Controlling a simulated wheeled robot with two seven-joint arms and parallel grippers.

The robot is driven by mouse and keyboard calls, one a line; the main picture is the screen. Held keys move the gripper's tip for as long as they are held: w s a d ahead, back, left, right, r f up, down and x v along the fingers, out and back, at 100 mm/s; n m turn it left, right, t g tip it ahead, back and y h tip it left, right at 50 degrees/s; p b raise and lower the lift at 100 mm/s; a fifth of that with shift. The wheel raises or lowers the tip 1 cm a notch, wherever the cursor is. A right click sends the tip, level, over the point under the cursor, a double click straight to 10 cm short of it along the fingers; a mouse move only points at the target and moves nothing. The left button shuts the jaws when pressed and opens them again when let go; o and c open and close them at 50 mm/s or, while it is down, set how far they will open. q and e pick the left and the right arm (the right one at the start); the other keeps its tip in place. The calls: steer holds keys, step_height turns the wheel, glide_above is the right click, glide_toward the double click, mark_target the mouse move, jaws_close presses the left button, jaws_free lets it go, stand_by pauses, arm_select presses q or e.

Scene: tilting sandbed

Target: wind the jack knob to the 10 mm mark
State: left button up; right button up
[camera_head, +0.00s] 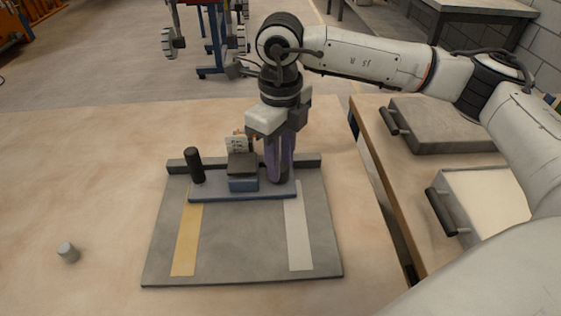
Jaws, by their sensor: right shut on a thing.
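My right gripper (280,178) comes down from above at the right end of a blue-grey base plate (215,195). Its purple-grey fingers are shut on the jack knob, which they hide almost wholly. Left of the fingers stands a small jack block (243,184) with a blue body and a dark top. A white marked card (237,143) stands behind the block; its marks are too small to read, so the knob's setting cannot be told. A black upright cylinder (195,166) stands at the plate's left end. My left gripper is not in view.
The plate lies on a grey board (245,245) with a yellow strip (187,240) and a white strip (298,240). A small grey cylinder (68,253) stands on the bare table to the left. Two handled slabs (440,125) lie on the right-hand bench.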

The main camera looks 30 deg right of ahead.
steer(key=shift+m, duration=0.4)
steer(key=o, duration=1.1)
steer(key=shift+c, duration=0.2)
steer(key=shift+r, duration=0.15)
step_height(320, 180, up, 10)
